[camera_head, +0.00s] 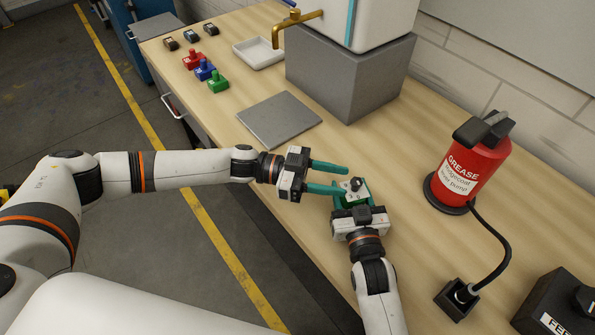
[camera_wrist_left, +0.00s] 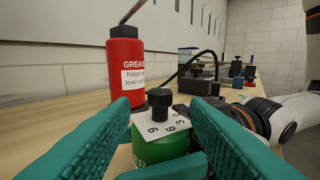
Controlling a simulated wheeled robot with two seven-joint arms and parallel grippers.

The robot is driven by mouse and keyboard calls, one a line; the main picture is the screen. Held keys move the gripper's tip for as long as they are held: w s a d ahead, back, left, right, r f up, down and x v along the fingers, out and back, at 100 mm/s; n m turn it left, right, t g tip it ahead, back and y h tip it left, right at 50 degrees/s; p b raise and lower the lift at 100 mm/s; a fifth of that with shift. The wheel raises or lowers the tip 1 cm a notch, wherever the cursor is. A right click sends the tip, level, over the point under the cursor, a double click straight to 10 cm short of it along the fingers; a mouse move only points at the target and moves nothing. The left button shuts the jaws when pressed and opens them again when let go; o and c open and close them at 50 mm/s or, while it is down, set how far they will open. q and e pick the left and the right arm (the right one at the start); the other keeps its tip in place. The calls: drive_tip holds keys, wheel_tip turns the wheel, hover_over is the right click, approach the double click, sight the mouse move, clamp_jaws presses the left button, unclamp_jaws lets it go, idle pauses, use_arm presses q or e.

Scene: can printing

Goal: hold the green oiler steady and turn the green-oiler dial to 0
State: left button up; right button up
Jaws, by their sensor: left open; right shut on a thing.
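The green oiler (camera_wrist_left: 155,152) shows in the left wrist view with a white numbered dial plate (camera_wrist_left: 171,128) and a black knob (camera_wrist_left: 159,100) on top. In the head view the dial plate (camera_head: 354,187) is small, and its numbers cannot be read. My right gripper (camera_head: 352,196) is shut on the oiler from the near side, low on the bench. My left gripper (camera_head: 346,179) is open, its teal fingers pointing at the oiler from the left. In the left wrist view its fingers (camera_wrist_left: 160,138) flank the knob and dial with a gap; the knob stands between them, apparently untouched.
A red grease pump (camera_head: 473,163) with a black cable stands to the right. A grey plate (camera_head: 279,119), a white tray (camera_head: 260,54) and a grey block (camera_head: 350,75) bearing a tapped tank lie farther back. Small red, blue and green items (camera_head: 218,80) sit at the far left.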

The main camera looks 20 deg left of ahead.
use_arm(q)
drive_tip(key=a, duration=0.7)
drive_tip(key=shift+s+a, duration=0.15)
drive_tip(key=shift+s, duration=0.1)
use_arm(e)
drive_tip(key=o, duration=1.3)
drive_tip(key=shift+c, duration=0.2)
